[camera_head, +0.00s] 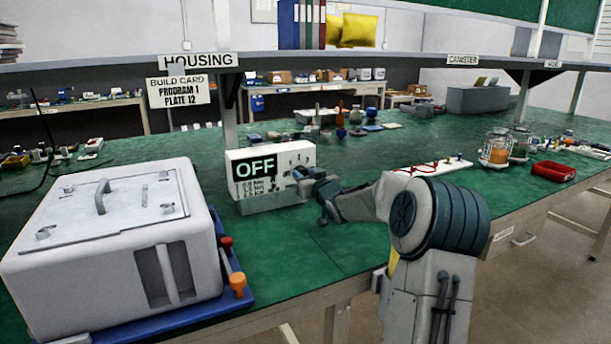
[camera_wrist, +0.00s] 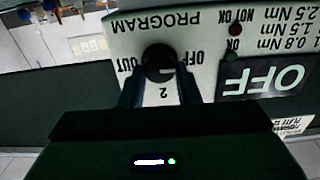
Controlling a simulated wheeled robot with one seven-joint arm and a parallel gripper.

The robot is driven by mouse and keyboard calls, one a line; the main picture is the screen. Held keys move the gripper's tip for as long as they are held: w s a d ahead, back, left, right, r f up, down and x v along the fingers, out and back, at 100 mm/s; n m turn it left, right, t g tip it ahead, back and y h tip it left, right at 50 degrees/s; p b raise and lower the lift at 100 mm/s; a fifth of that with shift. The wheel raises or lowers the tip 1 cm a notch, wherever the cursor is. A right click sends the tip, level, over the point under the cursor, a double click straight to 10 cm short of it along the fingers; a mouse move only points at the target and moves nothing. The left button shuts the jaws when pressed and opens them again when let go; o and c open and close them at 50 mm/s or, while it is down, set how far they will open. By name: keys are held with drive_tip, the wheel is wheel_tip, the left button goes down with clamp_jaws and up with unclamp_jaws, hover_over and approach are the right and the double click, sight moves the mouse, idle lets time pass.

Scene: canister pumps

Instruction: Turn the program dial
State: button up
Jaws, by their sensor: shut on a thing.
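The program dial (camera_wrist: 158,60) is a black round knob on a white panel marked PROGRAM, upside down in the wrist view. Labels OFF, OUT and 2 show around it. A light mark on the knob points toward the OFF side. The white control box (camera_head: 282,154) stands on the green bench in the head view, its display (camera_head: 256,169) reading OFF. My gripper (camera_wrist: 160,77) is shut on the dial, one finger on each side of it. In the head view my gripper (camera_head: 303,178) is against the box's right front, hiding the dial.
A build card (camera_head: 178,92) reads PROGRAM 1, PLATE 12. A large white housing (camera_head: 110,235) on a blue tray stands at the left. A white board with red leads (camera_head: 430,168), a canister (camera_head: 496,150) and a red bin (camera_head: 553,171) lie to the right.

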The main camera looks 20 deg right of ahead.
drive_tip(key=shift+r, duration=0.1)
drive_tip(key=m+p, duration=0.3)
drive_tip(key=p, duration=0.1)
drive_tip(key=shift+d+r, duration=0.1)
drive_tip(key=m+p, duration=0.3)
drive_tip(key=shift+d, duration=0.1)
drive_tip(key=shift+f+m+p, duration=0.3)
drive_tip(key=shift+m+p, duration=0.6)
drive_tip(key=shift+m, duration=0.4)
drive_tip(key=o, duration=1)
drive_tip(key=shift+c, duration=0.2)
drive_tip(key=s, duration=0.7)
drive_tip(key=shift+s+d, duration=0.15)
drive_tip(key=shift+s, duration=0.15)
